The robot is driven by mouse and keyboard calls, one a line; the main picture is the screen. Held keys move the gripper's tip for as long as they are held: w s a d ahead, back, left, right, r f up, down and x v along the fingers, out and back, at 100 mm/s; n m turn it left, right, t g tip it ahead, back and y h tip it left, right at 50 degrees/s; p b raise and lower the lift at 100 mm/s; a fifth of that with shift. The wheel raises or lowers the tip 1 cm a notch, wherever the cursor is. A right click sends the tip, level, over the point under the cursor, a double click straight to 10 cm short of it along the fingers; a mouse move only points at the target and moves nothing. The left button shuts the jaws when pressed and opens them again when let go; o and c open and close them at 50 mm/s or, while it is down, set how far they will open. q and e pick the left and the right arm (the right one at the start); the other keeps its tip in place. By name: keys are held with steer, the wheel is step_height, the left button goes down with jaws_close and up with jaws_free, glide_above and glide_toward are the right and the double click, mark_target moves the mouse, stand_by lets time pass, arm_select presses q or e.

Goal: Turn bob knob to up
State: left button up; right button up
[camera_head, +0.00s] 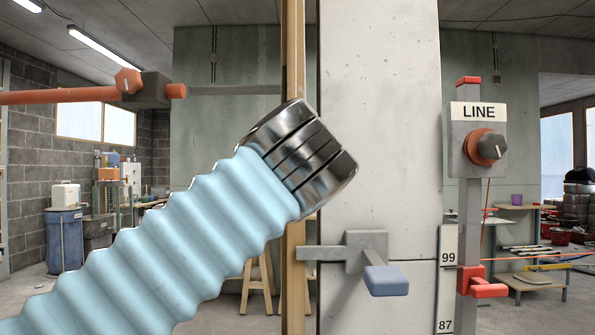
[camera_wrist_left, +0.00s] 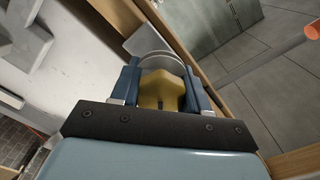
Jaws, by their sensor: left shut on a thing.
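My left gripper (camera_wrist_left: 164,82) is shut on a yellow knob-like thing (camera_wrist_left: 160,92) in the left wrist view, one blue finger on each side. A round grey metal rim shows just beyond it, against the wooden post (camera_wrist_left: 182,45). No label is legible there, and I cannot tell which way the knob points. In the head view my pale blue ribbed left arm and its metal collar hide this gripper and the knob. A separate orange knob (camera_head: 486,146) with a dark pointer sits under the LINE sign (camera_head: 478,112). My right gripper is out of view.
An orange bar (camera_head: 60,96) with an orange knob (camera_head: 127,80) reaches in from the left. A grey bracket with a blue block (camera_head: 386,281) and a red clamp (camera_head: 483,287) stick out at lower right. The concrete pillar (camera_head: 380,120) stands close behind my arm.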

arm_select(q)
steer(key=n+b, duration=0.1)
steer(key=n, duration=0.5)
steer(key=shift+f+n+b, duration=0.1)
steer(key=shift+n+b, duration=0.2)
steer(key=shift+b, duration=0.05)
steer(key=n+b, duration=0.1)
steer(key=n, duration=0.5)
steer(key=shift+a, duration=0.1)
steer(key=n+b, duration=0.1)
steer(key=n, duration=0.5)
steer(key=shift+n, duration=0.4)
steer(key=n+b, duration=0.1)
steer(key=n, duration=0.4)
steer(key=shift+a+n, duration=0.1)
steer(key=shift+n, duration=0.2)
steer(key=o, duration=1)
steer(key=shift+o, duration=0.2)
steer(key=shift+s, duration=0.1)
